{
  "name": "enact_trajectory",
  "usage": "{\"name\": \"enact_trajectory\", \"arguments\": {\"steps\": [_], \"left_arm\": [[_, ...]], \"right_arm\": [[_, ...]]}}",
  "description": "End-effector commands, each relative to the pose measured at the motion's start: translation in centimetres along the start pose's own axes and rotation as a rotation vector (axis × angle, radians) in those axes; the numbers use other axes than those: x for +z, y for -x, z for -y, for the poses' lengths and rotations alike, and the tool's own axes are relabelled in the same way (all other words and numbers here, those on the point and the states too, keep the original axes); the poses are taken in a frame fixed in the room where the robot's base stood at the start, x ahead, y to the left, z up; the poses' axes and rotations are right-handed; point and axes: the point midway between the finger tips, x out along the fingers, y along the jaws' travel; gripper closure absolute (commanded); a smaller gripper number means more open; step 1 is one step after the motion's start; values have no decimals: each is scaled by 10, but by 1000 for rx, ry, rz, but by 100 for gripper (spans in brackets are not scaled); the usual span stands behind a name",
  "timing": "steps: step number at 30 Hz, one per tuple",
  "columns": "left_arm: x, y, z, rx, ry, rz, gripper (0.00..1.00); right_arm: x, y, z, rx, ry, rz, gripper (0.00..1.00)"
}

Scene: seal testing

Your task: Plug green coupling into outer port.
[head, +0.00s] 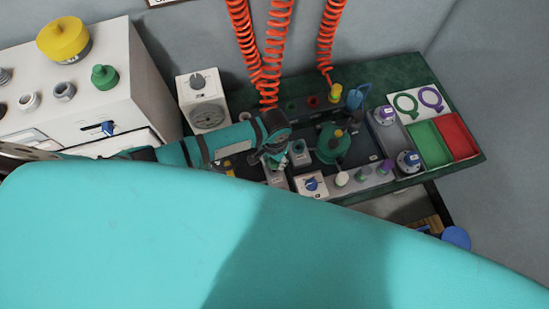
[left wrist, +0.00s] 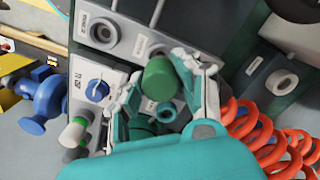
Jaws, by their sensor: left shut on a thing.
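My left gripper (head: 277,158) reaches in from the left over the green bench and points down at a row of small grey blocks. In the left wrist view its teal and white fingers (left wrist: 158,92) are shut on the green coupling (left wrist: 158,78), a short dark green cylinder. A round port with a teal rim (left wrist: 166,112) shows between the fingers, close below the coupling. Grey ports stand at upper left (left wrist: 103,31) and at right (left wrist: 282,82). My right gripper is not in view.
Orange coiled hoses (head: 275,45) hang behind the work area. A blue-knobbed box (head: 312,185), a green flask-like thing (head: 333,143), and green (head: 430,143) and red (head: 457,136) trays stand near. A large teal surface, probably my arm, hides the front.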

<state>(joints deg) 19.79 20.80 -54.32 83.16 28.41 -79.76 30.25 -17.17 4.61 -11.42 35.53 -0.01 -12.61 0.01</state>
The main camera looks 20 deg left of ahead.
Motion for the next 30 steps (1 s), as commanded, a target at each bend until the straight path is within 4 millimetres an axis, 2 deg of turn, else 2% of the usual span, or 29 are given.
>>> {"name": "enact_trajectory", "arguments": {"steps": [30], "left_arm": [[0, -16, 0, 0, 1, -1, 100]], "right_arm": [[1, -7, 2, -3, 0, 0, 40]]}}
